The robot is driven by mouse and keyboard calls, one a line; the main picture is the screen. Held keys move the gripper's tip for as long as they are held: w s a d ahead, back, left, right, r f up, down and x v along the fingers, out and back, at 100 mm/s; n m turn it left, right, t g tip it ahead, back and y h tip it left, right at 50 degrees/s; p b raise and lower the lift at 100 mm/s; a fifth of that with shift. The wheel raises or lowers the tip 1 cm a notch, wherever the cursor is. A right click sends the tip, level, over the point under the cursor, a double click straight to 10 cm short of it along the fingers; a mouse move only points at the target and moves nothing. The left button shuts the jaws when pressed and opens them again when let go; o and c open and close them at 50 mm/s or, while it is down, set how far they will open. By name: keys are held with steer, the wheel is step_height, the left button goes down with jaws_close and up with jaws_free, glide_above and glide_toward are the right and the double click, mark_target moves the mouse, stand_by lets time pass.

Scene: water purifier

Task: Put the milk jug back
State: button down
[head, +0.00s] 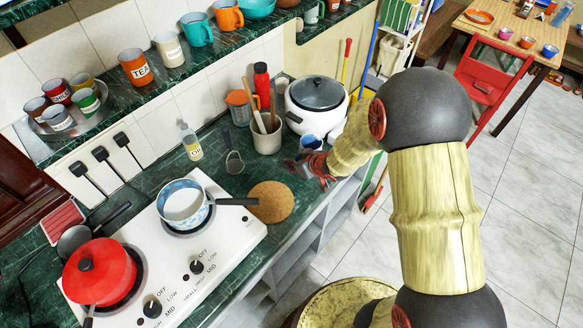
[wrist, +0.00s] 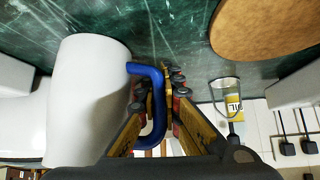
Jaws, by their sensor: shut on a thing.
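The milk jug (wrist: 85,100) is white with a blue handle. In the wrist view it stands left of my gripper (wrist: 160,85), whose fingers are closed around the handle. In the head view, what appears to be the jug (head: 311,142) shows as a small blue-rimmed vessel just in front of the rice cooker. My gripper (head: 316,168) is at the counter's front edge beside it. The jug's lower part is hidden behind my gripper in the head view. I cannot tell whether its base touches the counter.
The white rice cooker (head: 317,105) stands close behind the jug. A utensil holder (head: 267,137) is to the left. A round cork mat (head: 270,201) lies nearer the stove (head: 165,250). An oil bottle (head: 191,143) stands near the wall. Mugs fill the shelf (head: 195,62) above.

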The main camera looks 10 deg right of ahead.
steer(key=shift+f, duration=0.45)
steer(key=shift+f, duration=0.1)
steer(key=c, duration=2)
jaws_free()
